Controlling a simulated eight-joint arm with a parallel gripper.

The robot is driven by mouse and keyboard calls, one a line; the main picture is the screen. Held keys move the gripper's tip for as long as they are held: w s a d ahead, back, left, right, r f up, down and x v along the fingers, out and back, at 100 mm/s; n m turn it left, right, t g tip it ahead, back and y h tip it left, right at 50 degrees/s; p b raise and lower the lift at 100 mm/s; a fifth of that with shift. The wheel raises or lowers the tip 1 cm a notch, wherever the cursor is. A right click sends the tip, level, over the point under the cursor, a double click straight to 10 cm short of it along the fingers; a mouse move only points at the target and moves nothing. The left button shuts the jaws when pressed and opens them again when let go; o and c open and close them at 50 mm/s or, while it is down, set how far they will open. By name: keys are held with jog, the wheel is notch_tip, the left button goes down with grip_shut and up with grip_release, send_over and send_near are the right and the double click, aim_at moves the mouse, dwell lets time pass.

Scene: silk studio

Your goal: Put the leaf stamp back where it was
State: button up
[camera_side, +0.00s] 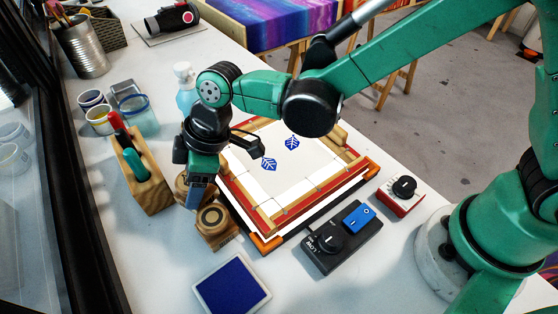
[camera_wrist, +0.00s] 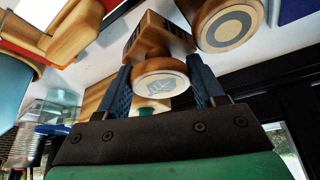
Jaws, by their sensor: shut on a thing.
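The leaf stamp (camera_wrist: 160,84) is a wooden stamp with a pale leaf mark on its round knob. It sits between the two blue fingers of my gripper (camera_wrist: 163,92) in the wrist view. In the side view my gripper (camera_side: 197,192) points down just left of the printing frame and hides most of the stamp. My gripper is shut on the stamp. The circle stamp (camera_side: 212,217) stands close beside it; its ring-marked knob also shows in the wrist view (camera_wrist: 229,26). Whether the leaf stamp touches the surface below is hidden.
The wooden printing frame (camera_side: 262,228) holds white cloth with two blue leaf prints (camera_side: 292,142). A blue ink pad (camera_side: 232,286) lies in front. A wooden marker holder (camera_side: 153,190) stands left of my gripper. A black control box (camera_side: 340,247) and a red-based dial (camera_side: 401,196) lie right.

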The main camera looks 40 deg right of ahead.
jog(key=shift+f, duration=0.6)
jog(key=o, duration=0.7)
jog(key=shift+r, duration=0.1)
jog(key=shift+r, duration=0.3)
jog(key=v, duration=1.2)
jog(key=s+d+m+t+h, duration=0.1)
jog(key=d+m, duration=0.3)
jog(key=d, duration=0.3)
jog(key=s+d+f+m+t+h, duration=0.1)
jog(key=d+m+t, duration=0.1)
jog(key=d+m, duration=0.3)
jog(key=s+d+m+t+h, duration=0.2)
jog(key=d+m, duration=0.2)
jog(key=d, duration=0.6)
jog(key=shift+f+m, duration=0.2)
jog(key=shift+m, duration=0.1)
